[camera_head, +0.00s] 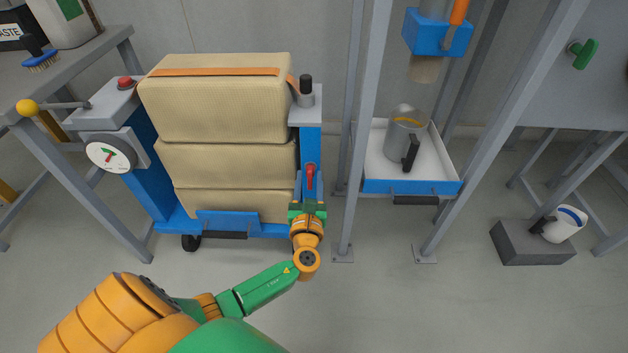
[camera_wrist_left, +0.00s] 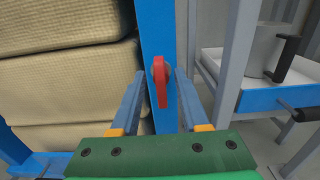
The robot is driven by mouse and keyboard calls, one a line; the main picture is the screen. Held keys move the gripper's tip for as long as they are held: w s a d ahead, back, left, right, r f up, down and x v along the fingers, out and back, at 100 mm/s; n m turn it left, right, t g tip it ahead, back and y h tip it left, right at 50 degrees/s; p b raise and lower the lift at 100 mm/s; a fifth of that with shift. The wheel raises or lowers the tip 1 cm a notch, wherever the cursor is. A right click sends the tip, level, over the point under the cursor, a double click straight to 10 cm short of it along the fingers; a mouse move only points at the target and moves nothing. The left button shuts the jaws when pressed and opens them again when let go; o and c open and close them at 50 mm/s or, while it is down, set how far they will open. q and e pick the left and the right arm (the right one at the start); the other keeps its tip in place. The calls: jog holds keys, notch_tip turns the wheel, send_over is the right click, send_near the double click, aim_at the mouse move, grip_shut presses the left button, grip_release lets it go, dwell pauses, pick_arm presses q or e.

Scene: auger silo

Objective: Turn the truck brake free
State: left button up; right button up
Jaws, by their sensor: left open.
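The truck (camera_head: 222,222) is a blue wheeled frame loaded with stacked beige sacks. Its brake (camera_head: 310,176) is a small red lever on the blue right-hand post. In the left wrist view the red brake lever (camera_wrist_left: 160,82) hangs roughly upright on the blue post (camera_wrist_left: 158,25). My left gripper (camera_head: 308,188) is in front of the post at the lever. In the left wrist view its two fingers (camera_wrist_left: 158,82) stand open, one on each side of the lever, with gaps visible. Whether the fingertips reach past the lever is hard to tell. My right gripper is not in view.
To the right, a grey post (camera_head: 353,170) and a blue-edged white tray (camera_head: 375,172) with a metal jug (camera_head: 404,135) stand close to the truck. A grey table (camera_head: 85,50) is at the left. A grey block (camera_head: 532,245) sits on the floor at far right. The front floor is clear.

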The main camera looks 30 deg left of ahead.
pick_arm(q)
jog(key=shift+w+a, duration=0.3)
jog(key=shift+w, duration=0.2)
grip_shut()
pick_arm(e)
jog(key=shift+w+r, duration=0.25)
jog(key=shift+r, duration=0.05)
